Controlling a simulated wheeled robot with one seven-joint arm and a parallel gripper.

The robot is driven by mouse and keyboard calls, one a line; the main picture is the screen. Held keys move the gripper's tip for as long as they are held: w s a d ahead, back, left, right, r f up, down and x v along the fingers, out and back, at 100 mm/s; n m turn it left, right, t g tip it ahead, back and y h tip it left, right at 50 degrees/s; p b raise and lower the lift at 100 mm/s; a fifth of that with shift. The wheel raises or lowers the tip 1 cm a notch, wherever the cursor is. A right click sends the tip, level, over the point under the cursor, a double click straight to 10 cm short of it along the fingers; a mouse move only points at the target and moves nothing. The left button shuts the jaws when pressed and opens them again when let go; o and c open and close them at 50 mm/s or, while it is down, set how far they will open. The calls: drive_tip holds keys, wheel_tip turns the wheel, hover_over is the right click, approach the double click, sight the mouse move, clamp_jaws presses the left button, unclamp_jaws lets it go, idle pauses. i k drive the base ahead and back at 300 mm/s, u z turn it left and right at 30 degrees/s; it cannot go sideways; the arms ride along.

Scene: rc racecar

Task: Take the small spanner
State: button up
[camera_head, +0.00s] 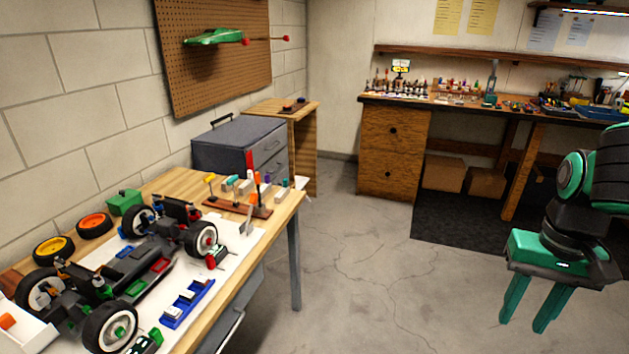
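A small grey tool (248,219) that looks like a spanner is at the right edge of the white mat on the wooden workbench, in front of the tool rack. It is too small to tell for sure whether it is the small spanner, or whether it leans or lies flat. My gripper (524,324) is at the right of the view, with teal fingers pointing down. The fingers are apart with nothing between them. It hangs over the floor, well to the right of the workbench and clear of it.
An RC car chassis (130,262) fills much of the workbench. A wooden rack with screwdrivers (238,207) and a blue tray (187,303) are near the tool. A grey toolbox (240,143) stands behind. Open concrete floor (370,270) lies between bench and gripper.

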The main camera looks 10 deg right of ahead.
sight(257, 175)
drive_tip(key=z, duration=0.15)
drive_tip(key=i, duration=1.25)
drive_tip(key=u, duration=0.35)
drive_tip(key=i, duration=0.65)
drive_tip(key=u, duration=0.35)
